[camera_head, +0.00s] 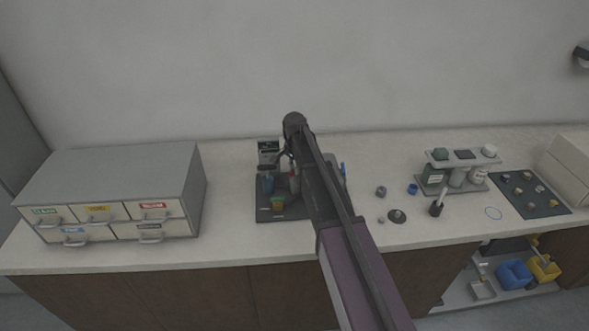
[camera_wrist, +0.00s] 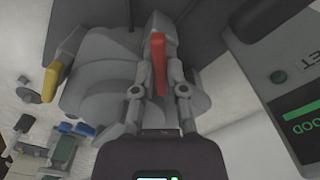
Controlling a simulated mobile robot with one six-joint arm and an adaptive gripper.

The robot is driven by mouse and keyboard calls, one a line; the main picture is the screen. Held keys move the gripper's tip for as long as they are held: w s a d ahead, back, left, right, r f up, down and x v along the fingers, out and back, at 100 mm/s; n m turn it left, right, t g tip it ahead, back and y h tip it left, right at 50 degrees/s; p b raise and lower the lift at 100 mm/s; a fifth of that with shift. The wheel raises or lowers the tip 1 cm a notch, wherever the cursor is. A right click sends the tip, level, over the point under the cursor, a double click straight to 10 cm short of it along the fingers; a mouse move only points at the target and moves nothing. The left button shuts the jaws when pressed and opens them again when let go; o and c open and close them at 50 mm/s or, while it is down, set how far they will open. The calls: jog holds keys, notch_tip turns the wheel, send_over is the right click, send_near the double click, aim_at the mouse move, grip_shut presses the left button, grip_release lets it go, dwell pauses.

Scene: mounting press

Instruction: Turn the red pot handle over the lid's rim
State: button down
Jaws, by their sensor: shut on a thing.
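The red pot handle (camera_wrist: 159,66) shows in the wrist view as a red bar between the two fingers of my gripper (camera_wrist: 160,70). My gripper is shut on it. The grey, round, stepped body of the press lid and pot (camera_wrist: 98,70) lies behind and left of the handle. A yellow-tipped handle (camera_wrist: 52,82) sticks out at its left. In the head view the press (camera_head: 265,212) stands on the worktop, partly hidden by my arm, and the red handle and the fingertips cannot be made out clearly. Whether the handle is over the rim cannot be told.
A grey unit with a green-lit screen (camera_wrist: 304,118) is close at the right in the wrist view. A drawer cabinet (camera_head: 110,195) stands left of the press. A jar rack (camera_head: 462,168) and dark mat (camera_head: 530,207) are to the right, with small parts between.

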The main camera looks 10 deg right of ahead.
jog(key=shift+m, duration=0.4)
jog(key=shift+s+m, duration=0.1)
jog(key=shift+m, duration=2.8)
jog(key=c, duration=0.7)
grip_release()
jog(key=shift+n, duration=0.4)
